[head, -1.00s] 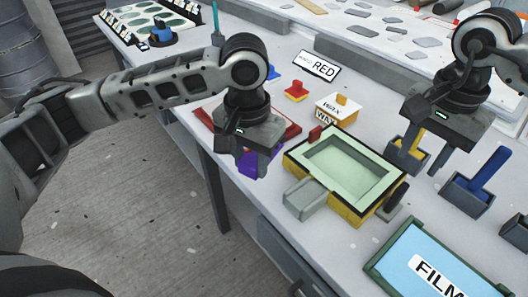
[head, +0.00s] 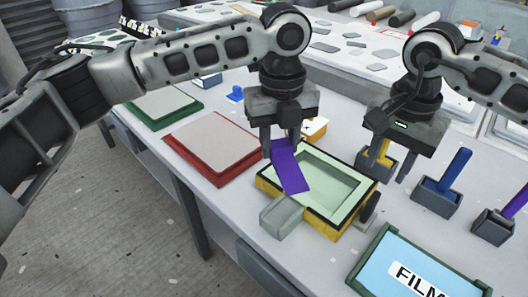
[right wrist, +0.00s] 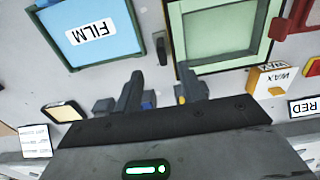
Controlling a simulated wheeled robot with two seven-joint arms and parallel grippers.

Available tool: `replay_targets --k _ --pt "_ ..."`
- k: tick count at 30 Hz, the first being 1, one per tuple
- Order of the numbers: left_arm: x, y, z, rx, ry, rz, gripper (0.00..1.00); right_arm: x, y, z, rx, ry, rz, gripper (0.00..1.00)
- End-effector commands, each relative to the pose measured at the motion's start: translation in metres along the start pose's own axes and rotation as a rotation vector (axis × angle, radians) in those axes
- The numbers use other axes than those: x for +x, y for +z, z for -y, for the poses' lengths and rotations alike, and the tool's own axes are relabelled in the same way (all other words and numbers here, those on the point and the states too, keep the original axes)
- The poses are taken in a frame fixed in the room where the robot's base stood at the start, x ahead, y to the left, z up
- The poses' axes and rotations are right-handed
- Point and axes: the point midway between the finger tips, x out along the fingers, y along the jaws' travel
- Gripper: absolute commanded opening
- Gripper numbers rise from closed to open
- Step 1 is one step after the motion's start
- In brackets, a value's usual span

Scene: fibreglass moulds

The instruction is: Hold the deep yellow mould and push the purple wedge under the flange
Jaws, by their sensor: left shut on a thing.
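The deep yellow mould (head: 326,226) sits on the bench with yellow sides, a dark rim and a pale green hollow. It also shows in the right wrist view (right wrist: 222,32). My left gripper (head: 281,140) is shut on the purple wedge (head: 289,168), which slants down over the mould's back left part. I cannot tell whether the wedge touches the mould. My right gripper (head: 390,165) is open behind the mould's right side, near a holder with a yellow handle (head: 380,148). In the right wrist view its fingers (right wrist: 162,88) are apart with nothing between them.
A grey block (head: 283,216) adjoins the mould's front left. A red-framed tray (head: 227,178) and a green-framed tray (head: 142,122) lie left. A FILM tray (head: 362,278) is at front right. Holders with a blue handle (head: 455,168) and a purple handle (head: 515,203) stand right.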

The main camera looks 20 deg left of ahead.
Motion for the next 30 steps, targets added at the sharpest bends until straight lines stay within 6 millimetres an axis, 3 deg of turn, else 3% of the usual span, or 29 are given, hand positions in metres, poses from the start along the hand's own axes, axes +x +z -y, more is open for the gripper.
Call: replay_targets --k 4,11,24,30 --pt "-0.007 0.001 0.009 0.202 0.003 0.009 0.13 0.0 0.0 0.0 0.0 0.0 0.0 0.4" --pt "-0.01 0.001 0.012 0.304 0.004 0.011 0.13 0.007 0.0 0.0 0.0 0.002 0.001 0.4" --pt "-0.01 0.001 0.012 0.302 0.004 0.011 0.13 0.084 0.001 0.0 0.001 0.003 0.002 0.4" --pt "-0.01 0.001 0.012 0.302 0.004 0.011 0.13 0.11 0.0 0.0 0.001 0.001 0.001 0.4"
